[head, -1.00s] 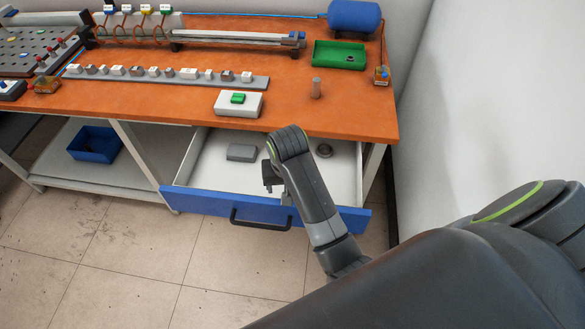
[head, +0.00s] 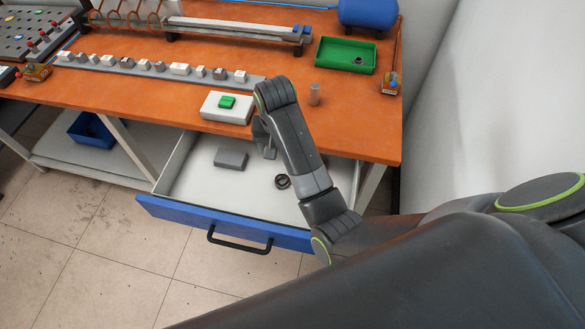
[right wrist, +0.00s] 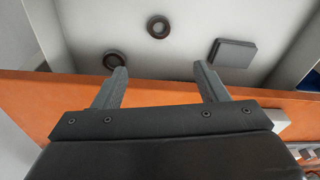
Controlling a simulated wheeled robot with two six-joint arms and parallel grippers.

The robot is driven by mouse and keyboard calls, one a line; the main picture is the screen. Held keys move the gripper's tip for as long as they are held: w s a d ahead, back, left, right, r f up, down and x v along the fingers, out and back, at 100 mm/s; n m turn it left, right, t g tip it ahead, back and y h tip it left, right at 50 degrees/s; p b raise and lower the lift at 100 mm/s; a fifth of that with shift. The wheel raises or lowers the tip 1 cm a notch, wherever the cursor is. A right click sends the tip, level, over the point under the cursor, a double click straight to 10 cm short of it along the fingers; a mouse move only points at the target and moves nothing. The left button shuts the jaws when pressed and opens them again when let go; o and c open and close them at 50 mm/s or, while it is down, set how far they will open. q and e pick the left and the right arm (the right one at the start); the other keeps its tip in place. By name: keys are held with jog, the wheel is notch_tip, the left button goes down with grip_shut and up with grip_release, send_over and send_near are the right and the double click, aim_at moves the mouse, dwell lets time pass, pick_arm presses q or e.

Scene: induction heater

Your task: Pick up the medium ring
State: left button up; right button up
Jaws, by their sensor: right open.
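Dark round rings lie in the open drawer. One ring (head: 282,182) shows in the head view beside my right forearm; the right wrist view shows it (right wrist: 158,27) and a second ring (right wrist: 114,60) nearer the table edge. My arm seems to hide that second one in the head view. A smaller dark ring (head: 358,61) lies in the green tray (head: 326,66). I cannot tell by size which is the medium ring. My right gripper (head: 267,152) is open and empty by the table's front edge; its fingers (right wrist: 161,80) touch no ring. My left gripper is out of view.
The drawer (head: 172,178) with its blue front holds a grey block (head: 230,158). The table edge overhangs the drawer's back.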

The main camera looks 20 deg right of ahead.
notch_tip(320, 180, down, 2)
send_over(282, 182)
jog(key=f, duration=0.9)
jog(key=shift+s+f, duration=0.1)
jog(key=shift+s, duration=0.2)
jog(key=shift+a+f, duration=0.1)
jog(key=shift+f, duration=0.6)
notch_tip(282, 182, down, 3)
jog(key=shift+f, duration=0.8)
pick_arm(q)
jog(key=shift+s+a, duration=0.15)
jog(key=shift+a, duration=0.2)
